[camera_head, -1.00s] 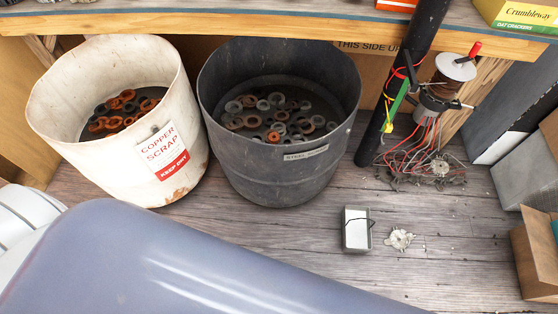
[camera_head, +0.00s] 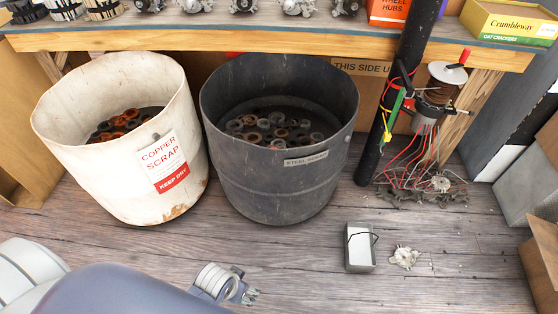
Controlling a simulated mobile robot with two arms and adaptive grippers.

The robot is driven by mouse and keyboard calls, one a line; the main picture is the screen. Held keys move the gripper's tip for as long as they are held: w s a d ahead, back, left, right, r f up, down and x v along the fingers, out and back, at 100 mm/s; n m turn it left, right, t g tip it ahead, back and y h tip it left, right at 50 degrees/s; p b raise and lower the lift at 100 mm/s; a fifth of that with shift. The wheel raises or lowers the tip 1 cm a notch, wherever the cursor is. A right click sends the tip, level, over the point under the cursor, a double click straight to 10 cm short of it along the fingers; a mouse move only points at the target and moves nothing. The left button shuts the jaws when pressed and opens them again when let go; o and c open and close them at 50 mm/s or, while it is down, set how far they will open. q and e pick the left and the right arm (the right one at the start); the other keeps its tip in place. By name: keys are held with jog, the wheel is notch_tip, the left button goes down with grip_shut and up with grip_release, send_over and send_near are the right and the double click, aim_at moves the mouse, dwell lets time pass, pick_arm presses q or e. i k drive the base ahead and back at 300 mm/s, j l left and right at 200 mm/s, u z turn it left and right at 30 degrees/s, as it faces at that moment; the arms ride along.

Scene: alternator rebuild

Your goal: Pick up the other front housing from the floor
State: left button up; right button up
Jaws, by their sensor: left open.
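A small silver-grey front housing (camera_head: 404,257) lies on the plank floor, right of a small light box. Another similar pale metal part (camera_head: 441,183) lies among wires and debris farther back; I cannot tell for sure that it is a front housing. My left gripper (camera_head: 252,293) is low in the picture, left of the box and apart from the housing. It is open, with nothing seen between its fingers. My grey left arm covers the lower left. My right gripper is out of view.
The small box (camera_head: 360,248) stands between my left gripper and the housing. A white copper scrap bin (camera_head: 80,180) and a dark steel scrap bin (camera_head: 270,190) stand behind. A black post (camera_head: 385,120) and the bench edge (camera_head: 200,47) are farther back. Cardboard (camera_head: 540,265) is at right.

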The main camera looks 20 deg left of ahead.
aim_at(410, 256)
jog(key=z, duration=0.9)
